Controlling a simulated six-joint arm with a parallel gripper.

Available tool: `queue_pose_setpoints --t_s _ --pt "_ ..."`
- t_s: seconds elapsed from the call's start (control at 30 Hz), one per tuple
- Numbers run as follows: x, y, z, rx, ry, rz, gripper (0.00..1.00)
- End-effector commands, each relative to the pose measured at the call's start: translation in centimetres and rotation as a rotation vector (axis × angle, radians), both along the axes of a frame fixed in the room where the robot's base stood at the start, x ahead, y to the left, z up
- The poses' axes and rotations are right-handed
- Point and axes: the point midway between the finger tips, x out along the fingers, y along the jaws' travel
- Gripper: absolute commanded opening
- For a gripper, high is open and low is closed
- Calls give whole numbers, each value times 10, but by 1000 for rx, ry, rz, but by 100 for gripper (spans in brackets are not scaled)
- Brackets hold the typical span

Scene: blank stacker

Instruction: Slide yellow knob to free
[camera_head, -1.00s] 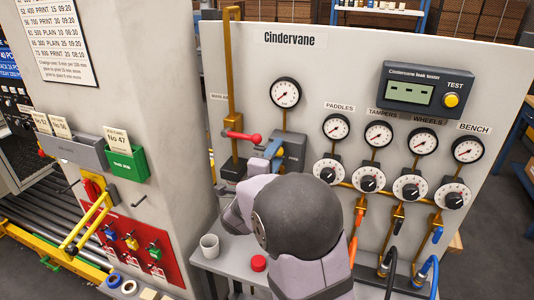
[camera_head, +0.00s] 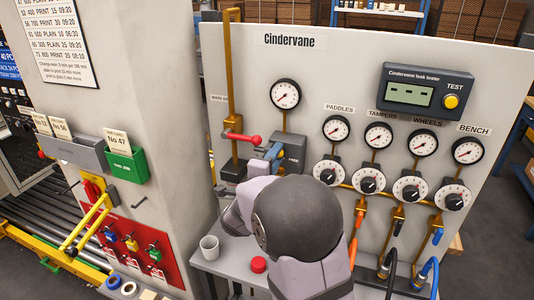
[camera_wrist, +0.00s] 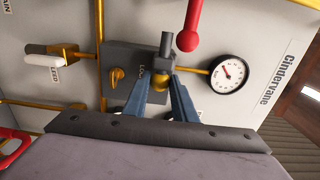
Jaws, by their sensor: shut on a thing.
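The yellow knob (camera_wrist: 161,82) shows in the wrist view on the front of a grey lock block (camera_wrist: 125,62), just below a dark grey cylinder. My gripper (camera_wrist: 160,90) has its two blue fingers shut on the knob, one on each side. The fingers hide part of the knob and of the block's lettering; a "LOCK" label is partly readable, and I cannot read a "free" mark. In the head view, my gripper (camera_head: 272,153) is at the grey block (camera_head: 293,147), and my own arm hides the knob there.
A red-handled lever (camera_head: 242,138) sits close by, also seen in the wrist view (camera_wrist: 190,28). A white-handled valve (camera_wrist: 42,60) and a brass pipe flank the block. A gauge (camera_head: 285,93) is above.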

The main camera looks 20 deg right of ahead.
Motion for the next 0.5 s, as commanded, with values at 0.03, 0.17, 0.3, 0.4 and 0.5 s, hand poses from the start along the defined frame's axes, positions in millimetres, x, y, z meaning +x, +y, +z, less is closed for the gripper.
queue_pose_setpoints --t_s 0.03,0.17,0.3,0.4,0.5 --pt "0 0 0 1 1 0 2" --pt "-2 -2 -1 1 1 0 2" --pt "-4 -4 -1 1 1 -1 2" --pt "-6 -7 -1 0 0 -1 2" --pt "-8 -9 -1 0 0 -2 2"
